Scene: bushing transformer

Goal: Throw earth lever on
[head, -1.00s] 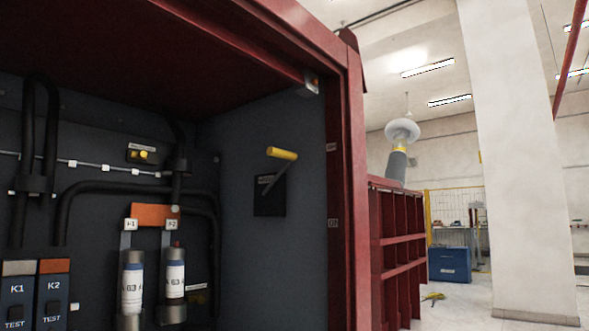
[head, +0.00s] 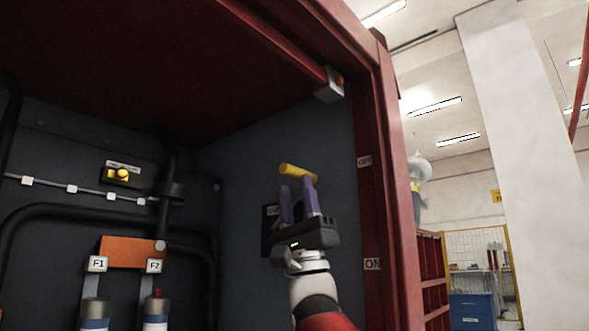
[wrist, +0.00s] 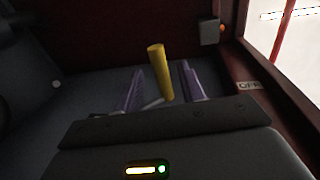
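The earth lever has a yellow handle (head: 298,173) on the cabinet's right inner wall. It stands up, near the height of the "OFF" label (head: 364,161); the "ON" label (head: 373,264) is lower on the frame. My gripper (head: 297,197) is just below and in front of the handle, with its two purple fingers pointing up and apart. In the wrist view the handle (wrist: 160,72) shows between the open fingers, with a gap on each side. The lever's dark base plate is partly hidden behind my gripper.
The red cabinet frame (head: 385,190) rises close to the right of my gripper. A small grey box (head: 330,88) hangs at the top corner. Fuses, an orange plate (head: 133,251) and black cables fill the left side. The wall around the lever is clear.

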